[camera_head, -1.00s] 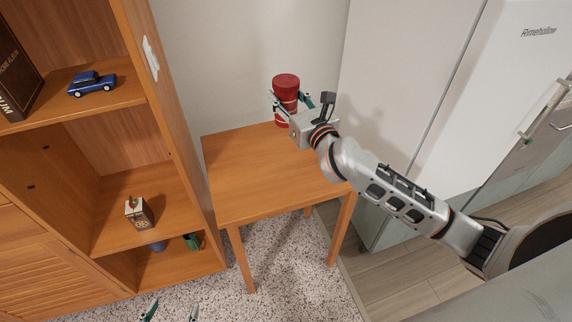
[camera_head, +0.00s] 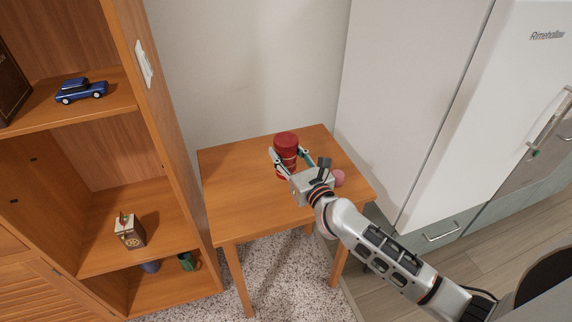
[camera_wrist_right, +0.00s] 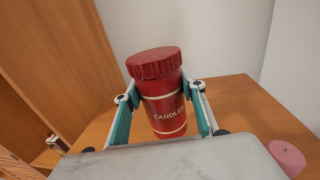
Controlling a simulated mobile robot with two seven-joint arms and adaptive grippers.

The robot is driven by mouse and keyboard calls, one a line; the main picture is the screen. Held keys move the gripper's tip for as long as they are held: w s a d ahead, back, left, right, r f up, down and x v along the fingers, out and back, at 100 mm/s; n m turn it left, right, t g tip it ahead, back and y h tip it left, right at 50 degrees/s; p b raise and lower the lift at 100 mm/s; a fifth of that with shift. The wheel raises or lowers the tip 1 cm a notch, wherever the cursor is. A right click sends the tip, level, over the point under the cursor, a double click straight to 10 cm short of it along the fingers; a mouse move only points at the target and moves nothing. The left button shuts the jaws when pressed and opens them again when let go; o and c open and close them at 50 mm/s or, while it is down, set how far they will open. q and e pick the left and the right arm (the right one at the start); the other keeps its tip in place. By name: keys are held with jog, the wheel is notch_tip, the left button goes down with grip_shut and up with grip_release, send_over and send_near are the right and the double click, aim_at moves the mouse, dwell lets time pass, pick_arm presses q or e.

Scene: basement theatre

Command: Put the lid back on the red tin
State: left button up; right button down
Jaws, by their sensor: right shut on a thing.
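The red tin (camera_head: 287,158) is in my right gripper (camera_head: 290,160), over the small wooden table (camera_head: 240,190). In the right wrist view the tin (camera_wrist_right: 166,117) reads "CANDLES" and has pale bands. The ribbed dark red lid (camera_wrist_right: 154,63) sits on top of its mouth; whether it is fully seated I cannot tell. The lid also shows in the head view (camera_head: 286,138). My right gripper's fingers are on both sides of the tin's body, shut on it. The tin's base is partly hidden, so I cannot tell whether it touches the table. My left gripper is out of view.
A small pink object (camera_head: 338,178) is on the table right of the gripper, also in the right wrist view (camera_wrist_right: 287,157). A wooden shelf (camera_head: 150,150) stands left with a blue toy car (camera_head: 81,90) and a small box (camera_head: 130,231). A white fridge (camera_head: 500,100) stands right.

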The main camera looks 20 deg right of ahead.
aim_at(291, 169)
notch_tip(291, 169, down, 4)
jog(key=shift+f+b, duration=0.1)
jog(key=shift+b, duration=0.9)
jog(key=shift+f, duration=0.3)
jog(key=shift+r, duration=0.25)
jog(key=shift+f, duration=0.25)
jog(key=c, duration=1.2)
grip_release()
jog(key=shift+c, duration=0.2)
jog(key=shift+r, duration=0.3)
jog(key=s, duration=0.3)
jog(key=s+d, duration=0.1)
jog(key=s, duration=0.3)
jog(key=s+d, duration=0.1)
jog(key=s, duration=0.3)
jog(key=shift+f, duration=0.15)
jog(key=shift+s, duration=0.45)
